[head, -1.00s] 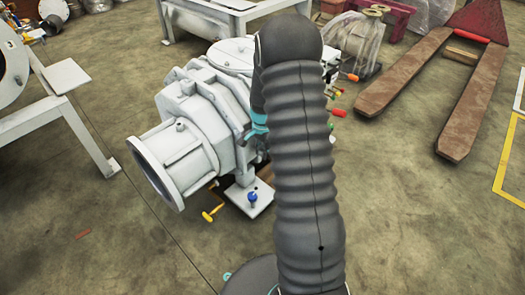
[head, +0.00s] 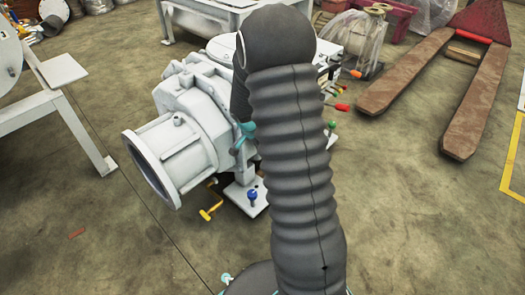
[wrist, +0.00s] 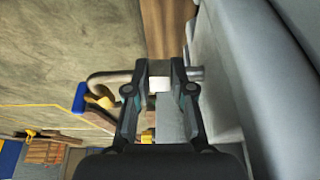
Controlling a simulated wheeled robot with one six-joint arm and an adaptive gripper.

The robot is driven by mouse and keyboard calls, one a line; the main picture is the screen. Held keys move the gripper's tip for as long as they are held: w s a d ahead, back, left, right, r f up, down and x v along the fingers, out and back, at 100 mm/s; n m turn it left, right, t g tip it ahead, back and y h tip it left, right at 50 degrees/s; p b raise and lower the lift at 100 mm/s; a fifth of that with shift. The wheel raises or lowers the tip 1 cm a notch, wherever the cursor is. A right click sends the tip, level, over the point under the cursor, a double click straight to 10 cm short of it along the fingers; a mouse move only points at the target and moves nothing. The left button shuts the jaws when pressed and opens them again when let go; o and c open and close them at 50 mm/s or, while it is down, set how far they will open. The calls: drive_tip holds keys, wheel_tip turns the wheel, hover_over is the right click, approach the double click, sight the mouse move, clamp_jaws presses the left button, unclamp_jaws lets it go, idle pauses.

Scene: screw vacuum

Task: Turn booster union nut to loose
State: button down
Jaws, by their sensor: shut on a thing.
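In the wrist view my gripper (wrist: 159,82) has its two dark fingers on either side of a small pale piece, which I take to be the booster union nut (wrist: 160,84). The fingers cover most of it, so its shape and turn angle cannot be told. A grey metal pipe (wrist: 104,77) runs in from the left behind the fingers and shows again just to their right. In the head view the pale grey screw vacuum machine (head: 200,120) stands left of centre.
A large grey machine surface (wrist: 265,70) lies close along the gripper's right. A blue valve handle (wrist: 80,97) is to its left. In the head view a yellow handle (head: 210,205) sticks out low, and a pallet jack (head: 430,75) stands at the right.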

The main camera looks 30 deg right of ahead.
drive_tip(key=h, duration=0.1)
drive_tip(key=t+h, duration=0.1)
drive_tip(key=shift+a+f+h, duration=0.1)
drive_tip(key=shift+a+h, duration=0.15)
drive_tip(key=shift+h, duration=0.15)
drive_tip(key=h, duration=0.1)
drive_tip(key=t+h, duration=0.1)
drive_tip(key=h, duration=0.1)
drive_tip(key=shift+s+a+f, duration=0.1)
drive_tip(key=shift+a+f, duration=0.05)
drive_tip(key=shift+f, duration=0.05)
drive_tip(key=t+h, duration=0.1)
drive_tip(key=h, duration=0.1)
drive_tip(key=t+h, duration=0.1)
drive_tip(key=h, duration=0.2)
drive_tip(key=shift+f+h, duration=0.2)
drive_tip(key=shift+h, duration=0.1)
drive_tip(key=c, duration=1.3)
unclamp_jaws()
drive_tip(key=shift+a, duration=0.1)
drive_tip(key=v, duration=1.2)
drive_tip(key=shift+f, duration=0.15)
